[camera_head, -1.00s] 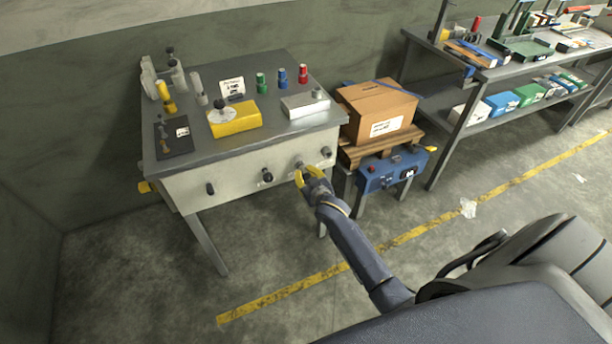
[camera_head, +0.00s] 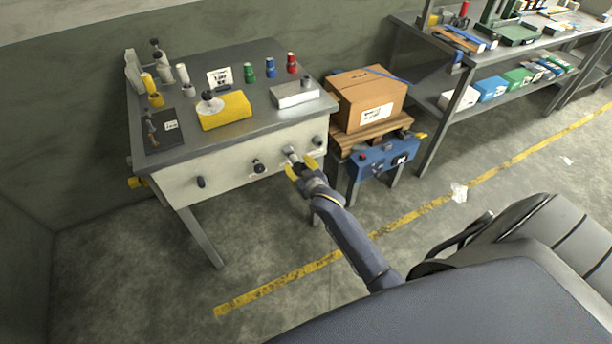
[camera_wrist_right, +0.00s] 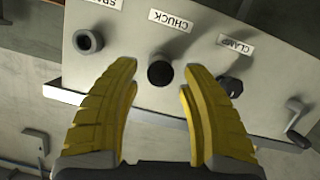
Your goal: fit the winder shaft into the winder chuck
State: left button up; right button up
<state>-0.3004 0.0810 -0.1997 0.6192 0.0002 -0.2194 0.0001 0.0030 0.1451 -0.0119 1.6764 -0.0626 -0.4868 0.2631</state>
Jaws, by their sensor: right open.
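I cannot pick out the winder shaft for certain. My left gripper is not in view.
Beside the chuck are a socket-like ring (camera_wrist_right: 88,41), a dark clamp knob (camera_wrist_right: 230,86) and a crank handle (camera_wrist_right: 298,124). The benchtop holds a yellow block (camera_head: 225,112) and coloured spools. A cardboard box (camera_head: 366,98) stands right of the bench. Open floor lies in front.

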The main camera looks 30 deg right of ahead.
jog(key=v, duration=0.9)
jog(key=shift+s, duration=0.25)
jog(key=shift+a+r, duration=0.1)
jog(key=s+a+f+n+g+y, duration=0.1)
jog(key=s+f+g, duration=0.2)
jog(key=s+f, duration=0.85)
jog(key=s+a+f+n+g, duration=0.1)
jog(key=s+a+f+g, duration=0.15)
jog(key=f, duration=1.85)
jog(key=s+f+g, duration=0.2)
jog(key=s+f, duration=0.4)
jog(key=s, duration=0.6)
jog(key=s+a+f+g, duration=0.1)
jog(key=s+f+g, duration=0.2)
jog(key=s+f, duration=0.4)
jog(key=s+a+f+g, duration=0.1)
jog(key=s+f, duration=0.5)
jog(key=s, duration=1.1)
jog(key=shift+s+f+n+g+y, duration=0.2)
jog(key=shift+f+n+g+y, duration=0.15)
jog(key=shift+g, duration=0.5)
